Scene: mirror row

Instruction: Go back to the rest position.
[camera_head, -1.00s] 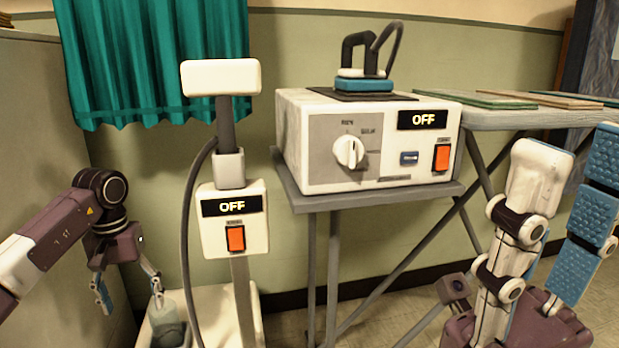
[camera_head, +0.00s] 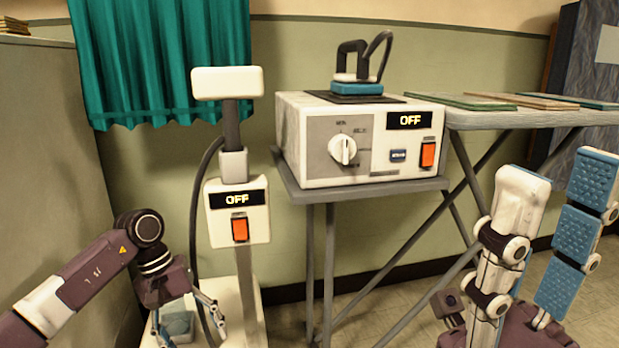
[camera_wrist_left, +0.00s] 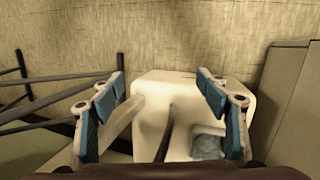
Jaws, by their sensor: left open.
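My left gripper (camera_head: 190,330) hangs low at the left in the head view, in front of the white base of the steamer stand. In the left wrist view my left gripper (camera_wrist_left: 165,105) is open, its two blue-padded fingers wide apart with nothing held between them. My right gripper (camera_head: 560,175) stands large at the lower right in the head view, pointing up. Its fingers are apart, one showing its white back and the other its blue pads, and the gap is empty.
The steamer stand (camera_head: 233,200), reading OFF, stands left of centre. A white iron station (camera_head: 370,160), also OFF, carries a blue iron (camera_head: 357,88) on a grey table. An ironing board (camera_head: 520,118) with flat panels lies behind my right gripper. Bare floor shows below the board.

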